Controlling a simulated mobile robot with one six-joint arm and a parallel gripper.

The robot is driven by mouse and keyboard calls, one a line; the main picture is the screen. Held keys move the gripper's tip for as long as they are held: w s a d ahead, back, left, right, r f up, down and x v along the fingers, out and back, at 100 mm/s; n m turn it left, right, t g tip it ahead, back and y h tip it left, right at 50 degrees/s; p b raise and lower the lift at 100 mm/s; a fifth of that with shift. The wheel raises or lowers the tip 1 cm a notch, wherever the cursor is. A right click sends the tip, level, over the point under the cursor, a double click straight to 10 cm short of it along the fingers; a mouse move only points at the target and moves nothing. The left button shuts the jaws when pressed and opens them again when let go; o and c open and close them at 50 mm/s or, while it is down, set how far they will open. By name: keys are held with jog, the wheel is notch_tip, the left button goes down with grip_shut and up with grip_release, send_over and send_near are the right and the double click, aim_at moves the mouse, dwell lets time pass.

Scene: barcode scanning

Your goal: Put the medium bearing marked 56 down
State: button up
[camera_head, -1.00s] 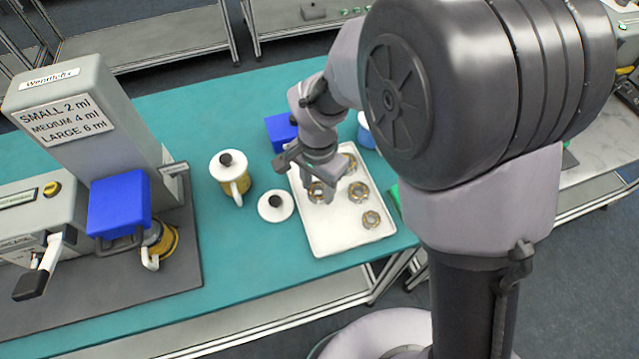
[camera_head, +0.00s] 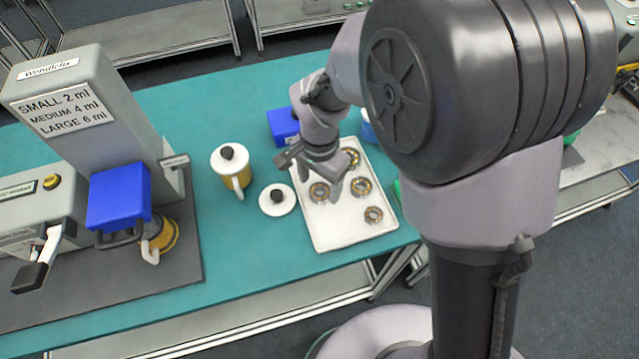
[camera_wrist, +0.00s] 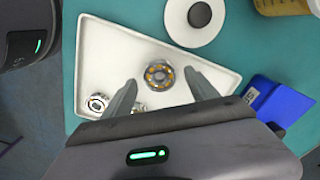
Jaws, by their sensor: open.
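Several bearings lie on a white tray (camera_head: 325,235); no marking is legible, so I cannot tell which is marked 56. One bearing (camera_head: 319,192) lies flat near the tray's left side. In the wrist view, a bearing with orange-gold parts (camera_wrist: 159,75) lies between the lines of my fingertips. My gripper (camera_head: 321,180) is open and empty, just above the tray, apart from that bearing. Other bearings lie to its right (camera_head: 360,187), at the back (camera_head: 350,157) and at the front right (camera_head: 373,215). One also shows at the wrist view's lower left (camera_wrist: 97,102).
A white round lid with a black knob (camera_head: 277,199) lies left of the tray. A white-lidded yellow pot (camera_head: 231,168) stands farther left. A blue box (camera_head: 283,127) is behind the tray. A grey dispensing machine (camera_head: 80,110) stands at the left. Teal table (camera_head: 250,255) is clear in front.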

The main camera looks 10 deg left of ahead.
notch_tip(320, 180, up, 11)
jog(key=p, duration=0.3)
jog(key=s+d+r+t+y, duration=0.2)
jog(key=d+r, duration=0.8)
jog(key=d, duration=0.1)
jog(key=s+d+r+t, duration=0.4)
jog(key=s+d, duration=0.5)
jog(key=s, duration=0.1)
notch_tip(320, 180, down, 6)
jog(key=b, duration=0.6)
jog(key=shift+f+n, duration=0.2)
jog(key=shift+n, duration=0.1)
